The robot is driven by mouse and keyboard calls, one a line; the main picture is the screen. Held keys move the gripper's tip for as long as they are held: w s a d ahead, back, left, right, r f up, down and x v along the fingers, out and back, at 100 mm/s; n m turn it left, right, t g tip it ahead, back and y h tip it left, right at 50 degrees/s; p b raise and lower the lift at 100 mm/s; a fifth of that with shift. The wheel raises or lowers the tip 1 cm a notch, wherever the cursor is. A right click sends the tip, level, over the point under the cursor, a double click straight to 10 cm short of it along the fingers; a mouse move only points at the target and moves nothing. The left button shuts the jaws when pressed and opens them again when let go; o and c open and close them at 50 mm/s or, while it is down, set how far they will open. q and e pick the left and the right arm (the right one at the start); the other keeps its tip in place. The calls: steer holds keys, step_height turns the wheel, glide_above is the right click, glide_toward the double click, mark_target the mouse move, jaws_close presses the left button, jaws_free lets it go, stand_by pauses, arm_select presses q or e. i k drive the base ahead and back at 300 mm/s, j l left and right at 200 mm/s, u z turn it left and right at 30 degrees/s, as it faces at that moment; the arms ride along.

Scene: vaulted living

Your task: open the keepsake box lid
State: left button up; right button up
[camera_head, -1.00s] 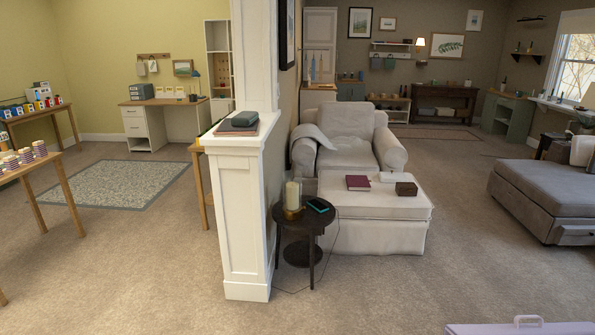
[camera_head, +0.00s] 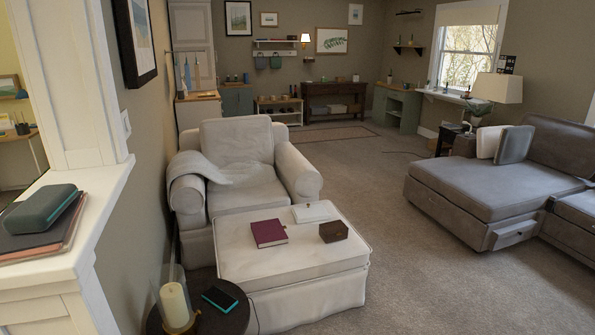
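A small dark brown box (camera_head: 333,232) sits on the right part of the white ottoman (camera_head: 295,278), in front of the white armchair. It looks shut and is probably the keepsake box, though its lid seam is too small to make out. A purple book (camera_head: 269,233) and a flat white item (camera_head: 310,212) lie near it on the ottoman. Neither of my grippers is in view.
A round dark side table (camera_head: 236,320) with a candle (camera_head: 175,304) stands at the ottoman's front left. A half wall (camera_head: 60,290) with a grey-green case on it is at left. A grey sofa (camera_head: 480,185) stands right. Open carpet (camera_head: 420,290) lies between ottoman and sofa.

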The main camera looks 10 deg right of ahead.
mark_target(337, 227)
steer(key=i+l+z, duration=0.25)
steer(key=i+z, duration=0.15)
steer(key=i, duration=0.15)
steer(key=i+l+z, duration=0.1)
steer(key=i+z, duration=0.35)
steer(key=i+j+z, duration=0.1)
steer(key=i+z, duration=0.3)
steer(key=i, duration=0.25)
steer(key=i+j+z, duration=0.3)
steer(key=i+z, duration=0.15)
steer(key=i, duration=0.1)
